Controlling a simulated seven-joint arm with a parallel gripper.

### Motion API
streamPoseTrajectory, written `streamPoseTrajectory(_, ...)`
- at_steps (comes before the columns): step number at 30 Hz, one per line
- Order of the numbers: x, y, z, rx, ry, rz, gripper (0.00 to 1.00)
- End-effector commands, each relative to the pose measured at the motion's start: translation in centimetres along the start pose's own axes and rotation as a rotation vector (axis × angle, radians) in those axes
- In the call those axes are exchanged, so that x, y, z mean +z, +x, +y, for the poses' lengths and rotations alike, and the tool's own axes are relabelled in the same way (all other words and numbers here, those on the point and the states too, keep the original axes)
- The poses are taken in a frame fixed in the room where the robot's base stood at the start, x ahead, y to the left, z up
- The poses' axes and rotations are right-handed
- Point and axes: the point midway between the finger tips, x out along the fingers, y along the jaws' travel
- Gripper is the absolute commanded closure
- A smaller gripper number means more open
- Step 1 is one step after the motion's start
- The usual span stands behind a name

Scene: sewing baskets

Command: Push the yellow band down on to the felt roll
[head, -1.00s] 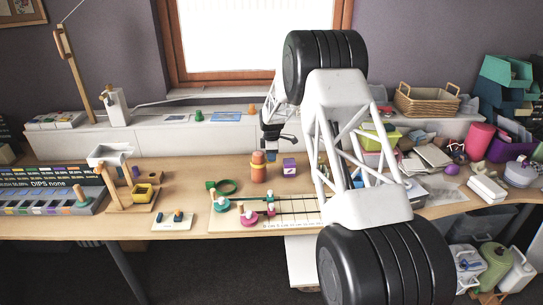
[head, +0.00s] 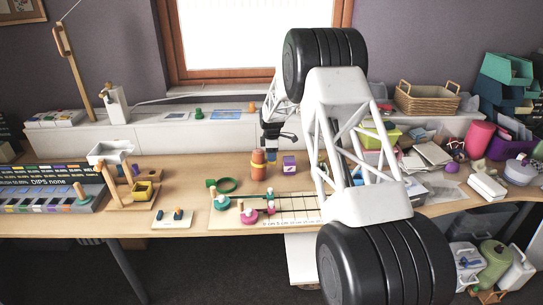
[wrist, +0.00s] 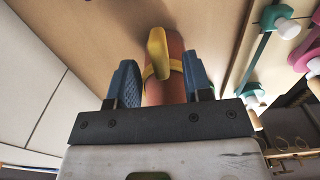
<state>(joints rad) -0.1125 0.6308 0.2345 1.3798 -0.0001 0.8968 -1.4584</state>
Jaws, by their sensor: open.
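The felt roll (head: 258,173) is an orange upright cylinder on the table in the head view. The yellow band (head: 258,164) shows as a thin stripe around its upper part. In the wrist view the roll (wrist: 172,88) appears between my two blue fingers, and the band (wrist: 158,58) wraps it with a raised yellow tab. My gripper (wrist: 161,82) is open, one finger on each side of the roll; I cannot tell whether either touches it.
A purple box (head: 289,163) stands close to the right of the roll. A board with green and pink pegs (head: 290,206) lies in front. A white ledge (head: 190,139) runs behind.

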Motion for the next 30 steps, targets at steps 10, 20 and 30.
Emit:
streamPoseTrajectory(10, 0.0, -3.8, 0.0, 0.002, 0.000, 0.000, 0.54)
streamPoseTrajectory(20, 0.0, -7.1, 0.0, 0.001, 0.000, 0.000, 0.54)
streamPoseTrajectory(30, 0.0, -7.4, 0.0, 0.000, 0.000, 0.000, 0.54)
